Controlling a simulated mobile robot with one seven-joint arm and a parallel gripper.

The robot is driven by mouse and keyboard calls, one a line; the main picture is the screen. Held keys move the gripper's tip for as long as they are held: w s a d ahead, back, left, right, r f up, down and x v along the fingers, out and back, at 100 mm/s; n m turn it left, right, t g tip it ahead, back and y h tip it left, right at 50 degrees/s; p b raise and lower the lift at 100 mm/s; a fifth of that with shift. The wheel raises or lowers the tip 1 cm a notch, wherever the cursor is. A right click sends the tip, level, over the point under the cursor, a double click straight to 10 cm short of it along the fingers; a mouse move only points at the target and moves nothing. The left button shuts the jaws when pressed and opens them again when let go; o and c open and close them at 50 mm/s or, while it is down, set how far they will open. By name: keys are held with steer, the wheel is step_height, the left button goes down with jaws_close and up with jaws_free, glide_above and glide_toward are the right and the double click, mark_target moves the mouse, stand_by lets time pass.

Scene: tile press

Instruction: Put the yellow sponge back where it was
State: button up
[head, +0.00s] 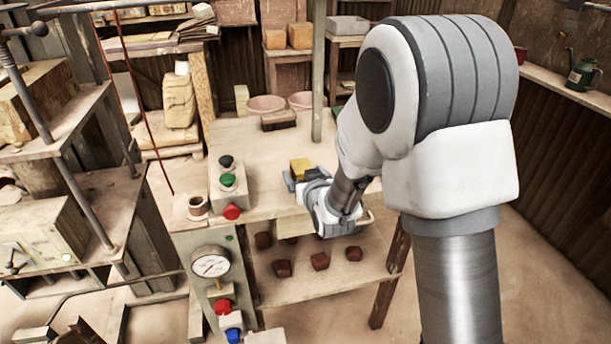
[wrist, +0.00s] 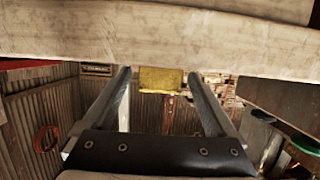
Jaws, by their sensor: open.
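The yellow sponge (head: 301,167) is at the front part of the wooden table (head: 262,150), just beyond the end of my arm. In the wrist view the sponge (wrist: 163,80) shows between the tips of my two fingers, with a narrow gap on each side. My gripper (wrist: 159,76) is open. In the head view my gripper (head: 300,178) is low by the table's front edge, and its white body hides part of that edge. I cannot tell whether the sponge rests on the tabletop.
A dark brick-like block (head: 278,120) and pink bowls (head: 265,105) are farther back. A post (head: 318,75) rises behind the sponge. Several reddish lumps lie on the lower shelf (head: 335,285).

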steer(key=shift+r, duration=0.2)
steer(key=s+d+r+m+g+h+b, duration=0.1)
steer(key=s+d, duration=0.4)
steer(key=s, duration=0.6)
steer(key=s+d+r+m+g+h+b, duration=0.1)
steer(key=s+d+g+b, duration=0.3)
steer(key=s, duration=0.7)
steer(key=s+d+r+m+g+h+b, duration=0.1)
steer(key=s+d+g+h+b, duration=0.1)
steer(key=s+d, duration=0.5)
steer(key=s+g+b, duration=0.1)
steer(key=s, duration=0.3)
steer(key=shift+s+d+r, duration=0.15)
steer(key=shift+d+r, duration=0.15)
step_height(320, 180, up, 24)
steer(key=p, duration=2.4)
steer(key=shift+r, duration=0.15)
